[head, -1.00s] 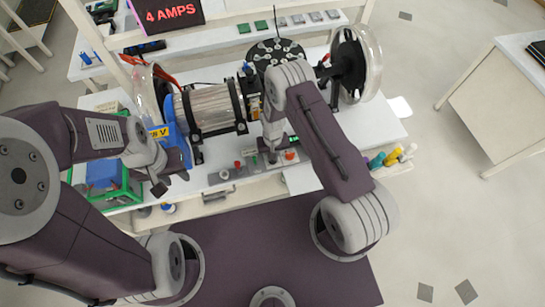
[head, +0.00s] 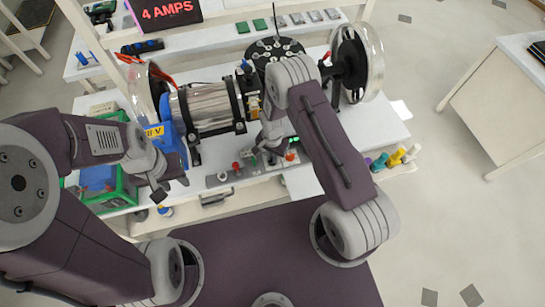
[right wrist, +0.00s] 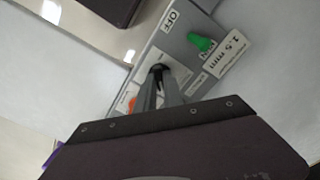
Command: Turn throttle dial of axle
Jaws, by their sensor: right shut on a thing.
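In the right wrist view the panel (right wrist: 196,57) shows an OFF label, and the gripper (right wrist: 160,72) is shut on a small dark dial (right wrist: 158,68). The fingers hide most of this dial, and its label cannot be read. A green knob (right wrist: 201,42) is beside it, and an orange knob shows partly behind the fingers. My left gripper (head: 160,190) hangs in front of the bench, away from the panel; its jaws are unclear.
Behind the panel is a metal cylinder rig (head: 210,107) with a blue end block and a clear wheel (head: 364,62). A green-framed box (head: 98,185) stands at the left. Coloured-capped bottles (head: 396,158) are at the right. A 4 AMPS display (head: 165,12) is at the back.

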